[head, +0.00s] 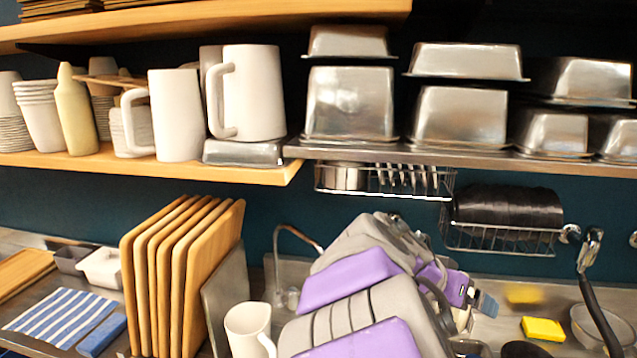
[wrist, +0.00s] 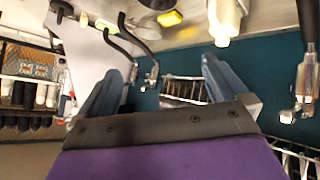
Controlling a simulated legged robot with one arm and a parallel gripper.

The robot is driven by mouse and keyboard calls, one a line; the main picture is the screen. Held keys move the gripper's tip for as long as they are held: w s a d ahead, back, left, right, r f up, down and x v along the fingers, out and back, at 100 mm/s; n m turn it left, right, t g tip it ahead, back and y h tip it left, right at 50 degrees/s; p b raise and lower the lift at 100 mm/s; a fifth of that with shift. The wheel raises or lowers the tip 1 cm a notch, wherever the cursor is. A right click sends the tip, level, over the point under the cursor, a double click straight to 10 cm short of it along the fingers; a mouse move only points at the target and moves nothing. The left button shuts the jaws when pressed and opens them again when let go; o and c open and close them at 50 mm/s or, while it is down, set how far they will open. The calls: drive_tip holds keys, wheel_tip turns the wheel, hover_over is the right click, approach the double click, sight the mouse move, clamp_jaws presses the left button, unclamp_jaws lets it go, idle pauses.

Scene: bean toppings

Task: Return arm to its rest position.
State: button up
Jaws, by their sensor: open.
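My arm (head: 350,295), grey with purple panels, rises from the bottom of the head view and folds back on itself over the counter. My gripper (head: 484,302) is at the right end of the arm, partly hidden behind the arm's own links. In the wrist view my gripper (wrist: 160,85) shows two blue-grey fingers spread wide apart. Nothing is between the fingers, and they look clear of the surrounding things.
A white mug (head: 249,328) stands close left of my arm. Wooden boards (head: 180,275) stand upright further left. A yellow sponge (head: 543,329) and a black-handled sprayer (head: 598,310) are to the right. A wire rack (head: 500,240) hangs above.

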drive_tip(key=s+a+f+n+g+y, duration=0.15)
drive_tip(key=s+f, duration=0.25)
drive_tip(key=s, duration=0.4)
drive_tip(key=s+a+f+n+g+y, duration=0.1)
drive_tip(key=s+f+n+g+y, duration=0.2)
drive_tip(key=s, duration=0.5)
drive_tip(key=s+a+f+n+y, duration=0.5)
drive_tip(key=s+a+f, duration=0.2)
drive_tip(key=s, duration=0.7)
drive_tip(key=shift+a+f+g, duration=0.2)
drive_tip(key=shift+a+g, duration=0.15)
drive_tip(key=shift+a, duration=0.9)
